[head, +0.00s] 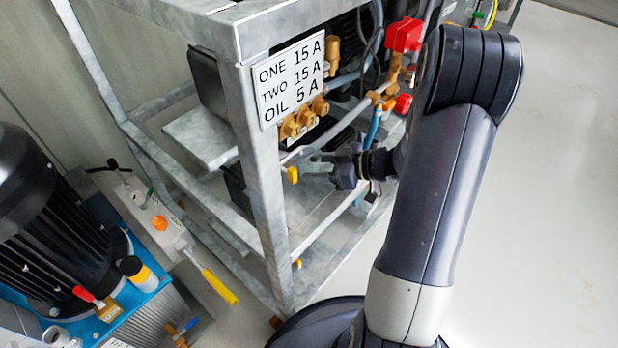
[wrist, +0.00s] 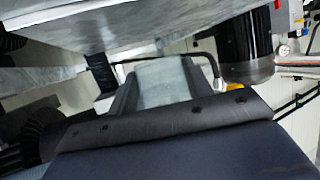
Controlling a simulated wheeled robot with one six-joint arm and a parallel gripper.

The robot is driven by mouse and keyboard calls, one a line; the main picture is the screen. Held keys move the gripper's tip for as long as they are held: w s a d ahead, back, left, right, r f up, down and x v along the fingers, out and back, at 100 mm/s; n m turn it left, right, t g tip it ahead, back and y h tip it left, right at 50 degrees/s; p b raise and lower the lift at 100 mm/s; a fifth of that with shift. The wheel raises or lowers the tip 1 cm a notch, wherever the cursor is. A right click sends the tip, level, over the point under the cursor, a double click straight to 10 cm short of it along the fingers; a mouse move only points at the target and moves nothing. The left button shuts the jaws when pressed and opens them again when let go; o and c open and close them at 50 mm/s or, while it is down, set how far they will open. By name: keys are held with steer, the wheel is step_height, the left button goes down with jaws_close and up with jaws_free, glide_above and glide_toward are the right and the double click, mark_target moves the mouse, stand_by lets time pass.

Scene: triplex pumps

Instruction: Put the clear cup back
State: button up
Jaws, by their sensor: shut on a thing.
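My gripper (head: 322,166) reaches in from the right into the open side of the grey metal frame, at the end of my dark arm. In the wrist view a pale, greenish see-through cup (wrist: 163,82) sits between the gripper's fingers, just beyond the dark gripper body. The gripper is shut on it. In the head view the cup is small and hard to make out from the fingers. The cup's far end and what lies directly beyond it cannot be seen clearly.
The galvanised frame (head: 262,190) has a front post close to the left of my gripper. A white sign (head: 290,80), brass fittings (head: 303,120) and a red valve (head: 404,35) are above. A black motor (head: 40,215) stands at left. The floor at right is clear.

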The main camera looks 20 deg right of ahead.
steer(key=shift+w+a, duration=0.5)
steer(key=shift+a, duration=0.25)
steer(key=shift+w+a+f+b, duration=0.1)
steer(key=shift+f+b, duration=1.2)
steer(key=shift+f, duration=0.45)
steer(key=shift+f, duration=0.1)
steer(key=o, duration=1)
steer(key=p+v, duration=0.4)
steer(key=v, duration=0.7)
steer(key=shift+p, duration=0.35)
steer(key=shift+s+d+r, duration=0.25)
steer(key=shift+s+d, duration=0.05)
steer(key=shift+d, duration=0.05)
